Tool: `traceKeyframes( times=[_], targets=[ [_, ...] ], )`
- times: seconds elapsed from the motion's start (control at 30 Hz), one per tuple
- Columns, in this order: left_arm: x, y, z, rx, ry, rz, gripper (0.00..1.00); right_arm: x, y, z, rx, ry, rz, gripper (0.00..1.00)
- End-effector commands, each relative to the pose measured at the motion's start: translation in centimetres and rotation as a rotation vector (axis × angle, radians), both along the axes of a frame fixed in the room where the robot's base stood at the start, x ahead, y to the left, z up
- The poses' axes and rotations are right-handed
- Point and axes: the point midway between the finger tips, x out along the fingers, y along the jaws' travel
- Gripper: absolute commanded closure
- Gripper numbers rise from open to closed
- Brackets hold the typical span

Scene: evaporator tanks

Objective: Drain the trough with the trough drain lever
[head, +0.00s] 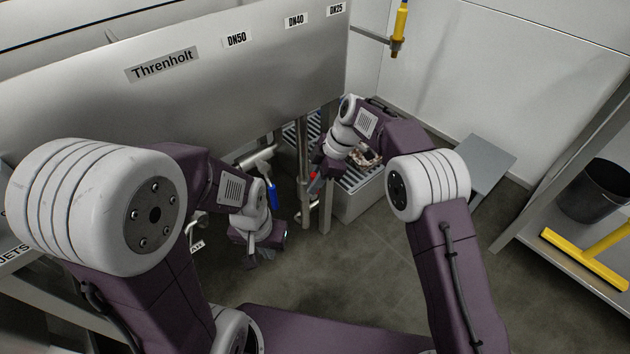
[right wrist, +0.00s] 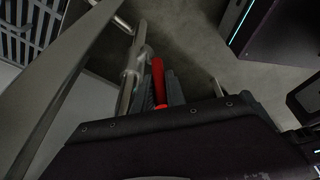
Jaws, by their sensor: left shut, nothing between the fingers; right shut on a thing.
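A red lever handle (head: 314,183) sits by a thin vertical pipe (head: 302,165) under the big steel tank. My right gripper (head: 320,178) reaches down to it, its fingers mostly hidden by my wrist in the head view. In the right wrist view, the red lever (right wrist: 158,80) lies between the dark fingers of my right gripper (right wrist: 160,92), shut on it beside a metal pipe (right wrist: 131,70). A grated steel trough (head: 358,203) stands just right of the pipe. My left gripper (head: 258,258) is shut and empty, low over the floor.
The steel tank (head: 240,75) labelled Threnholt fills the upper left. A blue handle (head: 272,194) hangs on another pipe left of the red lever. A shelf at right holds a black bucket (head: 595,190) and a yellow tool (head: 585,262). The middle floor is clear.

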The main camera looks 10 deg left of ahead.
Motion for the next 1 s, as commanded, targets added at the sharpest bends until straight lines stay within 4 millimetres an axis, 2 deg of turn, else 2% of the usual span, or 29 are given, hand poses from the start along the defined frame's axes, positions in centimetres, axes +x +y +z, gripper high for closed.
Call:
traceKeyframes(
  times=[0.13,0.3,0.4,0.87,0.9,0.93,1.0],
  targets=[
    [0.0,0.0,0.1,0.000,0.000,0.000,1.00,-1.4,0.9,-0.2,-0.090,-0.106,0.009,1.00],
    [0.0,0.0,2.2,0.000,0.000,0.000,1.00,-2.8,1.9,-0.6,-0.224,-0.273,0.009,1.00],
    [0.0,0.0,2.6,0.000,0.000,0.000,1.00,-3.2,2.2,-1.2,-0.268,-0.329,0.007,1.00],
    [0.0,0.0,2.7,0.000,0.000,0.000,1.00,-3.4,2.5,-1.7,-0.296,-0.375,0.004,1.00],
    [0.0,0.0,2.7,0.000,0.000,0.000,1.00,-3.4,2.5,-1.7,-0.296,-0.374,0.003,0.73],
    [0.0,0.0,2.7,0.000,0.000,0.000,1.00,-3.4,2.5,-1.7,-0.296,-0.374,0.003,0.64],
    [0.0,0.0,2.7,0.000,0.000,0.000,1.00,-3.3,2.5,-1.7,-0.296,-0.375,0.003,0.62]
  ],
)
